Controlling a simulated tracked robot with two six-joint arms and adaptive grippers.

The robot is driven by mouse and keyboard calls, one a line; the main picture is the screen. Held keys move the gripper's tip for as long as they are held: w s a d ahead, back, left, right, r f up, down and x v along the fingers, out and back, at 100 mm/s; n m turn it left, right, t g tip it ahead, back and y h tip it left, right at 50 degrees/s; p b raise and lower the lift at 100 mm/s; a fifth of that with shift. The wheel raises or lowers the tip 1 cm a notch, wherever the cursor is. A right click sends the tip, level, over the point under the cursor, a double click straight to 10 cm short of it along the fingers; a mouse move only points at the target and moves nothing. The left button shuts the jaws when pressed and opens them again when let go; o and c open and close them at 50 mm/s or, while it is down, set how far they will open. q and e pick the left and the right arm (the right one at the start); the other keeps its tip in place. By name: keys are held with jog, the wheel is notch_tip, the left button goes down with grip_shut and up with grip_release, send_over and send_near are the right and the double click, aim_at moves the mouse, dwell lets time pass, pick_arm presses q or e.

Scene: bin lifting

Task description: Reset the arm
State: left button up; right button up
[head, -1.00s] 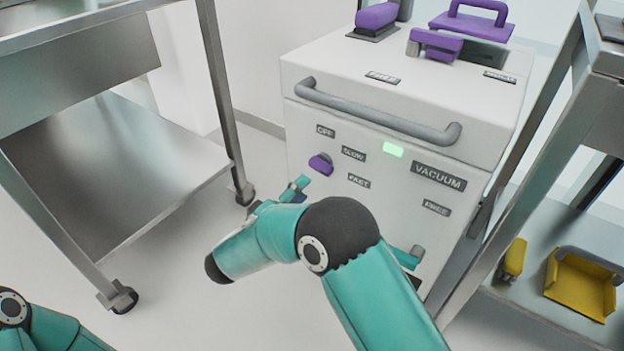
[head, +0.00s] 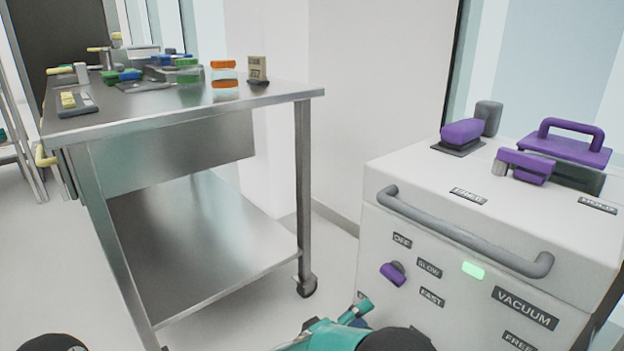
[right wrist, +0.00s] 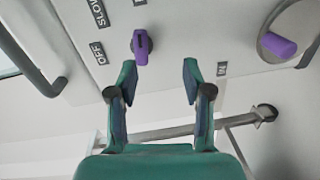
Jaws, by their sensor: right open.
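My right gripper (head: 355,312) shows only in part at the bottom of the head view, low in front of the white machine. In the right wrist view this gripper (right wrist: 159,80) has its two teal fingers spread apart with nothing between the tips. The purple knob (head: 393,273) on the machine's front panel is up and to the right of the gripper. In the right wrist view the knob (right wrist: 141,47) is beyond the fingertips, apart from them. My left gripper is out of view; only a dark arm joint shows at the bottom left.
The white machine (head: 385,222) has a grey handle bar (head: 460,235), a lit green lamp (head: 473,270) and purple fittings (head: 463,131) on top. A steel cart (head: 200,105) on the left carries small coloured items. Floor shows between cart and machine.

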jog(key=s+d+f+n+g+y+p, duration=0.1)
jog(key=s+d+f+g+y, duration=0.25)
jog(key=s+f, duration=0.35)
jog(key=s+d+f+n+g+y+p, duration=0.1)
jog(key=s+d+f+g+y, duration=0.25)
jog(key=f, duration=0.55)
jog(key=s+a+f+m+g+y+p, duration=0.25)
jog(key=s+a+y, duration=0.25)
jog(key=s, duration=0.4)
jog(key=s+a+f+m+g+y+p, duration=0.1)
jog(key=s+a+f+m+g+y, duration=0.3)
jog(key=s, duration=0.5)
notch_tip(320, 180, up, 39)
jog(key=w+d+m+t+y+p, duration=0.1)
jog(key=d+m+t+p, duration=0.1)
jog(key=p, duration=3.7)
jog(key=shift+w+d+f+m+t+y, duration=0.2)
jog(key=shift+w+d+m+t+y, duration=0.15)
jog(key=shift+m+t, duration=0.5)
